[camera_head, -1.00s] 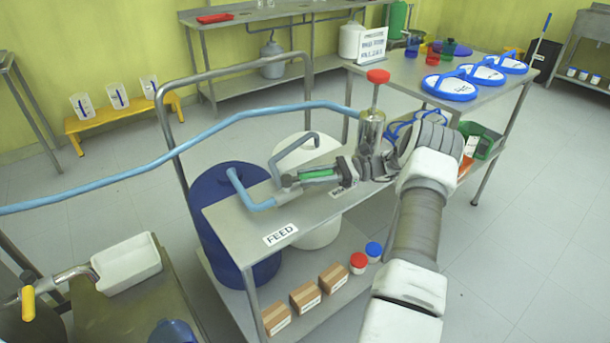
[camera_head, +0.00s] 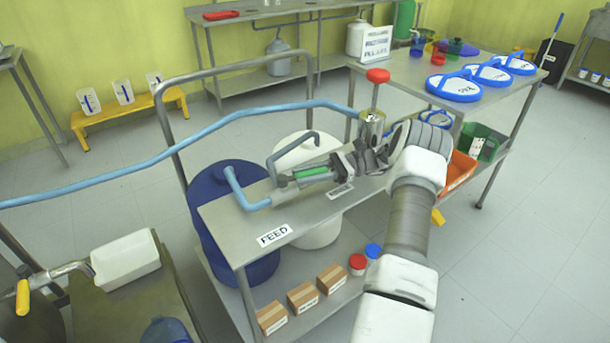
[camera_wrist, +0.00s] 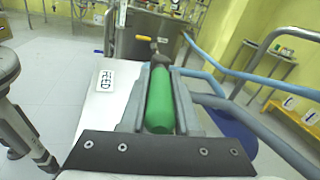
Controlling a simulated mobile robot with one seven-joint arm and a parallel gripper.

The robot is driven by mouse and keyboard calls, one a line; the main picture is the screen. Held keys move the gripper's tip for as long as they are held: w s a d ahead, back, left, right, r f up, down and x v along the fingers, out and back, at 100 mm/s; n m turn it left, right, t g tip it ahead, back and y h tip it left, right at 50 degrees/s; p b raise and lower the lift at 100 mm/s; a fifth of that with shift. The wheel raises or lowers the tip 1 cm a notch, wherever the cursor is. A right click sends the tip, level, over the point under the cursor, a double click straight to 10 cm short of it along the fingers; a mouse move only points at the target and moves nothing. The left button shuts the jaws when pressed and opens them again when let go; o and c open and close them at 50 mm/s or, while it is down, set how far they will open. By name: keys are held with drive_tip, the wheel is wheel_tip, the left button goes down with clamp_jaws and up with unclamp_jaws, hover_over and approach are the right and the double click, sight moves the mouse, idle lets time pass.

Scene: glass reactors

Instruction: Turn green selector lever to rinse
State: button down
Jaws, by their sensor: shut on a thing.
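The green selector lever (camera_head: 310,173) lies roughly level above the steel cart's top, among the pipes between the FEED label and the metal cylinder. In the wrist view the green lever (camera_wrist: 160,100) runs lengthwise between the two grey jaws, which press along both its sides. My gripper (camera_head: 300,177) reaches in from the right and is shut on the lever; it also shows in the wrist view (camera_wrist: 158,85). The FEED label (camera_head: 274,235) is at the cart's front left corner. A second label (camera_head: 340,191) sits just below my gripper, too small to read. The valve body is partly hidden.
A metal cylinder with a red knob (camera_head: 377,76) stands behind my gripper. A light blue hose (camera_head: 200,145) crosses to the left. A blue drum (camera_head: 232,207) stands beside the cart. A table with blue-rimmed lids (camera_head: 453,87) is at the right. Floor at the right is open.

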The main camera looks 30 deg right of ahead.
drive_tip(key=c, duration=0.6)
unclamp_jaws()
drive_tip(key=shift+s+d+p, duration=0.1)
drive_tip(key=shift+s+d, duration=0.15)
drive_tip(key=shift+d, duration=1)
drive_tip(key=shift+s+d+p, duration=0.15)
drive_tip(key=shift+s+d, duration=0.1)
drive_tip(key=shift+d, duration=0.95)
drive_tip(key=shift+s+d+p, duration=0.1)
drive_tip(key=shift+s+d, duration=0.15)
drive_tip(key=shift+d, duration=1)
